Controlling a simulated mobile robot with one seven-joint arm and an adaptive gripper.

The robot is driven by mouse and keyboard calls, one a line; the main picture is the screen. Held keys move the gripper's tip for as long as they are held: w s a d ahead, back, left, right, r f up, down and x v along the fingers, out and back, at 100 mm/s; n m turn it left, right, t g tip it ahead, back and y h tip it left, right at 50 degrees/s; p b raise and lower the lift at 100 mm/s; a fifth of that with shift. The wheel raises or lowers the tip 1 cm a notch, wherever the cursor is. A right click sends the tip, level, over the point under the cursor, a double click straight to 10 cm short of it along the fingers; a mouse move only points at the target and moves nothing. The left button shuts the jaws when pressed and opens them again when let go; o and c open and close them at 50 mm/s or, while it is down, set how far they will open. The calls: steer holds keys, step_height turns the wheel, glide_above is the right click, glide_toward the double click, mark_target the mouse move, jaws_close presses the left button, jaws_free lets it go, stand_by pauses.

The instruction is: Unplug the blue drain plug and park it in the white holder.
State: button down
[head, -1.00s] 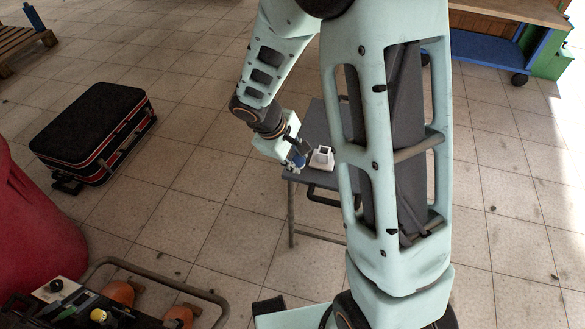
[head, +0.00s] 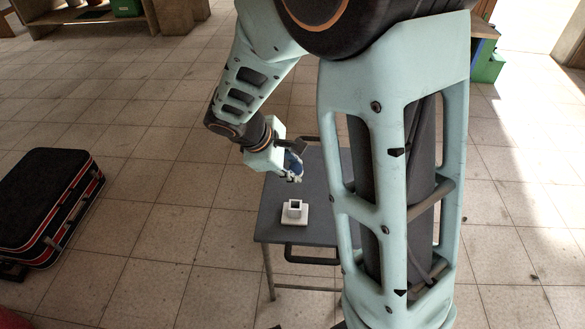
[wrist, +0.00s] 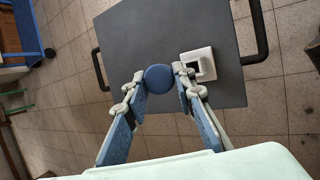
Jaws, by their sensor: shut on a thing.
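The round blue drain plug (wrist: 158,78) is between the fingertips of my gripper (wrist: 158,84) in the wrist view, and the fingers are shut on it. In the head view my gripper (head: 293,171) hangs over the far left part of the grey table, with a bit of blue between its fingers. The white holder (head: 296,221) is a square socket on a flat base, standing on the tabletop nearer the camera than my gripper. In the wrist view the holder (wrist: 206,53) is just right of the plug, apart from it, and its dark opening shows. The drain is not visible.
The grey table (head: 275,232) has dark handles (wrist: 258,30) at its sides. A black and red suitcase (head: 45,205) lies on the tiled floor at left. My arm hides the right part of the table. The tabletop around the holder is clear.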

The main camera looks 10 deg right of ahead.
steer(key=shift+w+r+g+p, duration=0.1)
steer(key=shift+r+g+p, duration=0.25)
steer(key=shift+p, duration=1.15)
steer(key=g+p, duration=0.1)
steer(key=p, duration=0.3)
steer(key=g+y+p, duration=0.1)
steer(key=p, duration=0.3)
steer(key=n+g+p, duration=0.1)
steer(key=p, duration=0.3)
steer(key=shift+w+d+g+y, duration=0.1)
steer(key=shift+w+g+y, duration=0.15)
steer(key=shift+g+y, duration=0.1)
step_height(320, 180, down, 6)
steer(key=b, duration=0.4)
steer(key=shift+f, duration=0.15)
steer(key=shift+f+b, duration=1.8)
steer(key=shift+f, duration=0.5)
steer(key=c, duration=1.5)
jaws_free()
steer(key=shift+c, duration=0.2)
steer(key=shift+r, duration=0.1)
steer(key=v, duration=1.2)
